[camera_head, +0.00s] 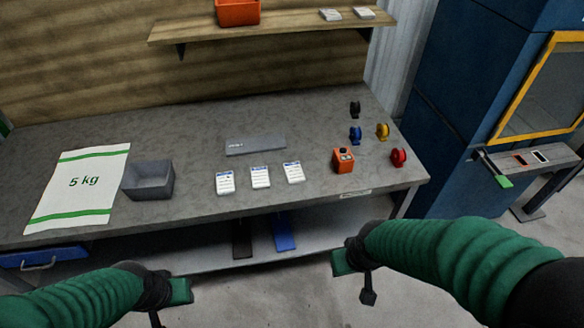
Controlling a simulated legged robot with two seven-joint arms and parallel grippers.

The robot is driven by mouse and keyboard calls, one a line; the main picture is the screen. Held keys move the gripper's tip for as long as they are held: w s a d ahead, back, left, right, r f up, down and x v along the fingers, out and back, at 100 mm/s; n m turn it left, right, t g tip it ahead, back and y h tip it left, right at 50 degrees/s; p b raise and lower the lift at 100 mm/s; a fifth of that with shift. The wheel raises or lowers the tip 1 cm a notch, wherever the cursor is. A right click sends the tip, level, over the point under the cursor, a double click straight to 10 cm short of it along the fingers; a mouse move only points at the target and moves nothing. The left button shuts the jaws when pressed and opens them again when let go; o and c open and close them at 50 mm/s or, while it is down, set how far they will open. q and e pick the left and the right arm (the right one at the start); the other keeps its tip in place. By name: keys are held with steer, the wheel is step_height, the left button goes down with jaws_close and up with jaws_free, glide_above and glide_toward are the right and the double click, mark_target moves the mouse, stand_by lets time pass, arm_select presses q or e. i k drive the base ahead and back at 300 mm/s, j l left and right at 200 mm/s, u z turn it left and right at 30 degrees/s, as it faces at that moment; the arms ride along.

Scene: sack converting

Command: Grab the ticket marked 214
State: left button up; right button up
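Three white tickets with blue headers lie in a row near the front edge of the grey bench: a left ticket (225,183), a middle ticket (260,177) and a right ticket (293,172). Their print is too small to read, so I cannot tell which is marked 214. My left gripper (168,303) is low at the bottom left, in front of the bench. My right gripper (354,279) is in front of the bench, below and right of the tickets. Both are apart from the tickets. Whether their fingers are open or shut is unclear.
A grey bar (255,145) lies behind the tickets. A grey bin (148,180) and a 5 kg sack (80,187) are at left. An orange device (343,160) and several coloured reels, including a red reel (398,157), stand at right. A wooden shelf (290,26) hangs above.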

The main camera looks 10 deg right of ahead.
mark_target(260, 176)
steer(key=i+j, duration=0.4)
steer(key=i+j+z, duration=0.1)
steer(key=i+j, duration=0.3)
steer(key=j, duration=0.15)
steer(key=i+j, duration=0.4)
steer(key=j+z, duration=0.05)
